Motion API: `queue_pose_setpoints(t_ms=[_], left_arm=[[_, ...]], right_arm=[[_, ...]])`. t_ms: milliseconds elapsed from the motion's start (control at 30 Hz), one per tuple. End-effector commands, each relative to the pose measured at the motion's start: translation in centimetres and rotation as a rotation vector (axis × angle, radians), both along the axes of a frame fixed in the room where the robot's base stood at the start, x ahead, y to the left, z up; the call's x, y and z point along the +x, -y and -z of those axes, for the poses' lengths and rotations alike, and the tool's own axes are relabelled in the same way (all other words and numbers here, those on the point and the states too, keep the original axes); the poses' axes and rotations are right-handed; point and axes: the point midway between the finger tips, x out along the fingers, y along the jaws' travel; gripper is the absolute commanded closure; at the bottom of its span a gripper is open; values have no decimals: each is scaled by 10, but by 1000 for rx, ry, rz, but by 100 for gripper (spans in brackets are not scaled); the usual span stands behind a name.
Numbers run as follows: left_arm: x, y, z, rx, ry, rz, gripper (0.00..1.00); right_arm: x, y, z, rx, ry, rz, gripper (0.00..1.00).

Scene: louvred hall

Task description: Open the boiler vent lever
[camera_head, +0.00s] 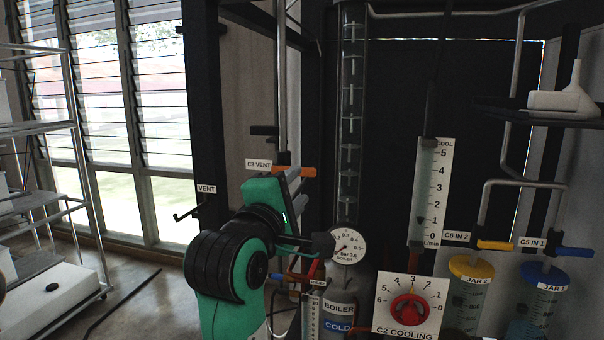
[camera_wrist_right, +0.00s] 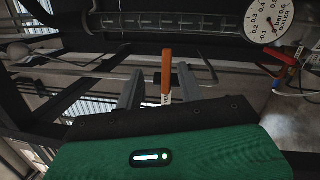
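The vent lever (camera_head: 308,172) is an orange handle beside the white "C3 VENT" label (camera_head: 258,165), pointing right from a vertical pipe. In the right wrist view the orange lever (camera_wrist_right: 166,72) stands between the two grey fingers of my right gripper (camera_wrist_right: 159,88). The fingers are apart, with gaps visible on both sides of it. In the head view my green right gripper (camera_head: 284,184) is just below and left of the lever, its fingers largely hidden. The boiler (camera_head: 340,309), labelled "BOILER COLD", stands lower right with a round gauge (camera_head: 348,246) above. My left gripper is not in view.
A glass column (camera_head: 351,110) rises behind the gauge. The red C2 cooling knob (camera_head: 409,309), a flowmeter (camera_head: 430,190), yellow (camera_head: 495,245) and blue (camera_head: 573,251) jar levers are to the right. A black hooked handle (camera_head: 187,213) sits left. A shelf rack (camera_head: 45,155) stands farther left.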

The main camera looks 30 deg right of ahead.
Motion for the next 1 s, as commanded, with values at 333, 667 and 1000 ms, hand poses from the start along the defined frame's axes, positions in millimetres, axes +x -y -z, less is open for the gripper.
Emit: queue_pose_setpoints(t_ms=[333, 667, 1000], left_arm=[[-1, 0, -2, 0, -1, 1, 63], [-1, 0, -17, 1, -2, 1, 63], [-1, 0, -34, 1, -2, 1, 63]], right_arm=[[10, -12, -3, 221, 61, -133, 62], [37, 20, -4, 216, 58, -129, 62], [68, 57, -4, 214, 58, -128, 62]])
